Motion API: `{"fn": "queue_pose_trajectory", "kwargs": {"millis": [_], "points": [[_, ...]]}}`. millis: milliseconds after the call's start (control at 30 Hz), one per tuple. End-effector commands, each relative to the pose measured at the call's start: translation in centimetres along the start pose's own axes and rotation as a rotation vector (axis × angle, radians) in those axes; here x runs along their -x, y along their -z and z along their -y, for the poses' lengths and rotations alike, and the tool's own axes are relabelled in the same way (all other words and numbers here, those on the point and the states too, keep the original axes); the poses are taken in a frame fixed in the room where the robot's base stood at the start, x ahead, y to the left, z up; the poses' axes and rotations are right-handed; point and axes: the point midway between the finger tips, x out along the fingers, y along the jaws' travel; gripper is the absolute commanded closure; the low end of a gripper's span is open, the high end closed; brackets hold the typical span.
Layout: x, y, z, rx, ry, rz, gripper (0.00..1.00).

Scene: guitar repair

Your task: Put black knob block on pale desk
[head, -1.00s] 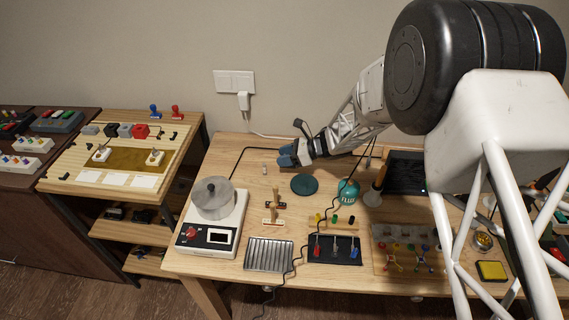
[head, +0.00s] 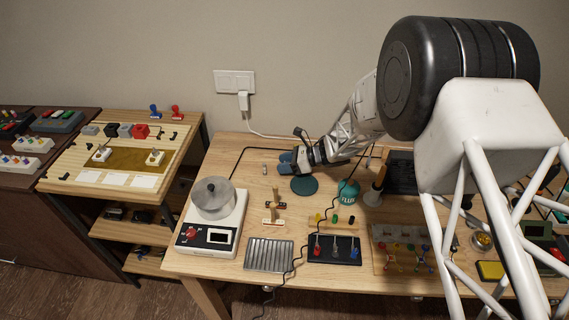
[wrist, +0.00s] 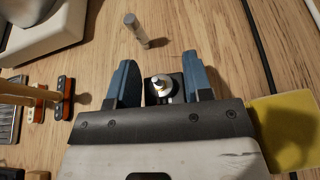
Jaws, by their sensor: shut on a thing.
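My gripper (head: 287,163) is low over the back of the pale wooden workbench (head: 225,160), beside a teal round disc. In the wrist view its two blue fingers (wrist: 163,84) are shut on a small black block with a silver knob (wrist: 163,90). The block sits between the fingers; I cannot tell whether its underside touches the wood. In the head view the block is hidden by the gripper. A second pale wooden desk (head: 75,176) stands at the left, with several small blocks on it.
A small grey cylinder (wrist: 135,28) stands just ahead of the fingers. A yellow pad (wrist: 288,130) lies right of the gripper in the wrist view. A black cable runs along the back.

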Motion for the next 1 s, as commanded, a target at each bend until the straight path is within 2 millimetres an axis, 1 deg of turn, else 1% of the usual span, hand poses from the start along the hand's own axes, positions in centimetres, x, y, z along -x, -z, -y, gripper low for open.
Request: {"fn": "queue_pose_trajectory", "kwargs": {"millis": [167, 200, 367, 767, 867, 1000], "points": [[-0.1, 0.2, 0.0, 0.0, 0.0, 0.0, 0.77], [-0.1, 0.2, 0.0, 0.0, 0.0, 0.0, 0.53], [-0.1, 0.2, 0.0, 0.0, 0.0, 0.0, 0.28], [0.0, 0.0, 0.0, 0.0, 0.0, 0.0, 0.28], [0.5, 0.0, 0.0, -0.001, 0.0, 0.0, 0.28], [1.7, 0.0, 0.0, -0.001, 0.0, 0.0, 0.28]]}}
